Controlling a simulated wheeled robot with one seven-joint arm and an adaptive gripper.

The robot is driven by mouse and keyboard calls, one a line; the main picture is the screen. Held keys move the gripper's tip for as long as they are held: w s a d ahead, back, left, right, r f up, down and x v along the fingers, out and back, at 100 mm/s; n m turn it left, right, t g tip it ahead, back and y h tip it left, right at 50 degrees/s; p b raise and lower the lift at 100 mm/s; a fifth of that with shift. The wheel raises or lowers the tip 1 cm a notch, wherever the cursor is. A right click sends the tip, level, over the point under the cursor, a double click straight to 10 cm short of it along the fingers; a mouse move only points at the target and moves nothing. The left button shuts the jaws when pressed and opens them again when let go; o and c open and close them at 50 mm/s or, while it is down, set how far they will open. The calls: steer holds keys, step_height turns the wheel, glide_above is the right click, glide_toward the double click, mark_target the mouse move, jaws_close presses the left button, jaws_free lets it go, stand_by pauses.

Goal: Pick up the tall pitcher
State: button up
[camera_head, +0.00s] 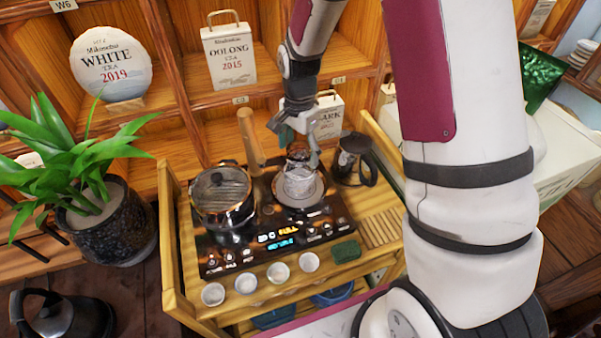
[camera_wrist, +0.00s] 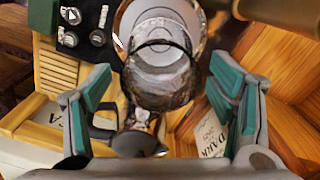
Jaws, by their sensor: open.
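A clear glass pitcher (camera_head: 299,181) stands on the round right-hand plate of the black cooktop (camera_head: 235,262). In the wrist view the glass pitcher (camera_wrist: 160,75) shows from above, with a dark curved rim line, in the gap between the fingers. My gripper (camera_head: 298,148) is open at the pitcher's top, with a finger on either side in the picture. I cannot tell whether the fingers touch the glass. The gripper (camera_wrist: 160,85) shows grey fingers with teal pads. The pitcher's upper part is partly hidden by the gripper in the head view.
A dark handled pot (camera_head: 352,161) stands close to the right. Several small white cups (camera_head: 279,273) line the front of the wooden cart (camera_head: 173,235). Shelves with tea boxes (camera_head: 229,55) rise behind.

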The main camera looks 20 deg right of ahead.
steer(key=shift+f, duration=0.5)
steer(key=c, duration=1.7)
jaws_close()
steer(key=shift+r, duration=0.15)
